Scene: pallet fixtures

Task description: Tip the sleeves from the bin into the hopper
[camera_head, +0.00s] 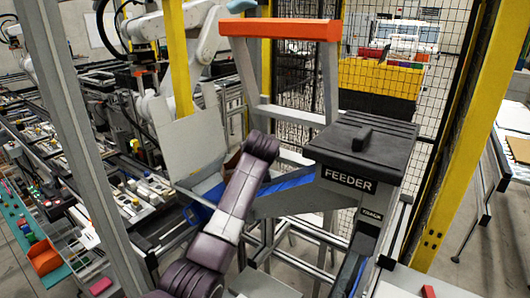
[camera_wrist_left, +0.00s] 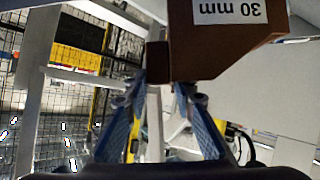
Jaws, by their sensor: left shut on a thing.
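The brown bin (camera_wrist_left: 215,50) fills the top of the left wrist view, with a white "30 mm" label that reads upside down there. My left gripper (camera_wrist_left: 160,80) is shut on a narrow brown part of the bin, between its blue fingers. In the head view my purple arm hides this gripper, and only a small brown piece of the bin (camera_head: 232,163) shows beside the arm's end. The bin is in front of the grey-walled hopper (camera_head: 190,143), close to its opening. The sleeves are not visible. My right gripper is not in view.
The feeder (camera_head: 355,155) with a black lid stands right of my arm, joined to a blue-lined chute (camera_head: 285,195). A grey frame with an orange top bar (camera_head: 280,29) rises behind. Yellow posts (camera_head: 470,130) and black mesh fencing border the space.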

